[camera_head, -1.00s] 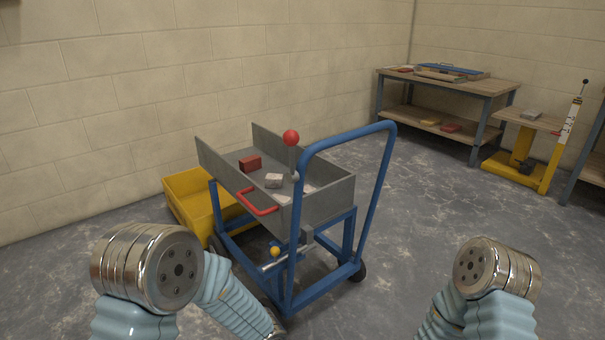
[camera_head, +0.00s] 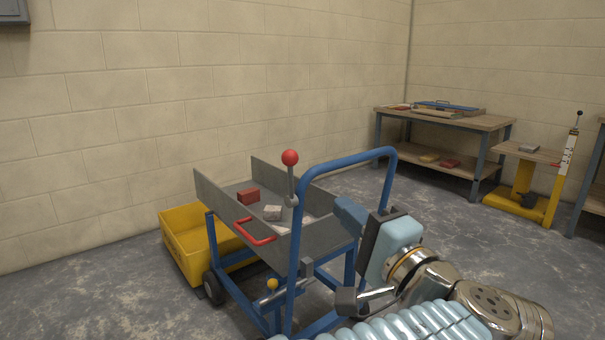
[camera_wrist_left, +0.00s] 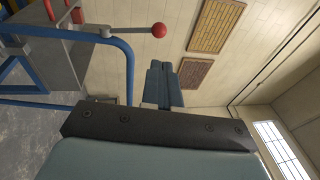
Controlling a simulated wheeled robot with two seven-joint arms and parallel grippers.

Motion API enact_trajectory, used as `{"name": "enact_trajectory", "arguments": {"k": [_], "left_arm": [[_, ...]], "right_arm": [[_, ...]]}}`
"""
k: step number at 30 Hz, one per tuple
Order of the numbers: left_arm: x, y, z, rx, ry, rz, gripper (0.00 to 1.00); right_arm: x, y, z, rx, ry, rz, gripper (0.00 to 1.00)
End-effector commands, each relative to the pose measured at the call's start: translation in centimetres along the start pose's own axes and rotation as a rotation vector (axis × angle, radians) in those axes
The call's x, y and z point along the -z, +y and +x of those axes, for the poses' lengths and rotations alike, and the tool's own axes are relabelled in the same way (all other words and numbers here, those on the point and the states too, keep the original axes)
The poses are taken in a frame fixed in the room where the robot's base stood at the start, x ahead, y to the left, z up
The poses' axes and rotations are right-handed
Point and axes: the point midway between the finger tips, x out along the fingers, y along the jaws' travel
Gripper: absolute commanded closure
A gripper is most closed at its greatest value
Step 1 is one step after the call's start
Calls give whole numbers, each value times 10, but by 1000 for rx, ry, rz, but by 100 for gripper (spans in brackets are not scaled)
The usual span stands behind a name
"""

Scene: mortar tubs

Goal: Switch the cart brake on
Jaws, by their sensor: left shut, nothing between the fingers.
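The blue-framed cart (camera_head: 298,262) carries a grey tipping tray (camera_head: 322,240). A lever with a red ball knob (camera_head: 290,157) stands upright by the handle's left post. A smaller yellow ball knob (camera_head: 272,284) sits low at the frame, by a metal bar. I cannot tell from looks alone which one works the brake. My left gripper (camera_head: 348,214) is shut and empty, in front of the tray's right part and by the handle. In the left wrist view its blue fingers (camera_wrist_left: 162,84) are together, with the red knob (camera_wrist_left: 159,30) above them. My right gripper is out of view.
A red bail handle (camera_head: 255,233) is on the tray, which holds a red brick (camera_head: 248,196) and pale blocks. A yellow tub (camera_head: 190,238) stands behind the cart. A workbench (camera_head: 445,122) and a yellow stand (camera_head: 525,190) are at the back right. Floor between is clear.

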Motion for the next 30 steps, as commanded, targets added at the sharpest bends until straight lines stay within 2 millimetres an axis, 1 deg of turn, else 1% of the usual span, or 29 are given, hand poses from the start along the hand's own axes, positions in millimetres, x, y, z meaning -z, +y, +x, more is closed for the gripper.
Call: {"name": "enact_trajectory", "arguments": {"k": [7,11,14,24,27,30], "left_arm": [[0,1,2,-3,1,2,100],[0,1,11,-3,-1,3,100],[0,2,27,-3,-2,4,100],[0,2,99,-4,-1,4,100],[0,2,116,-3,-1,5,100],[0,2,128,-3,0,4,100]], "right_arm": [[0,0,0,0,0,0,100],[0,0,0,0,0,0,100],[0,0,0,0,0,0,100],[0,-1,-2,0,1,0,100],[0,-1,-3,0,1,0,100],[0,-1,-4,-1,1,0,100]]}}
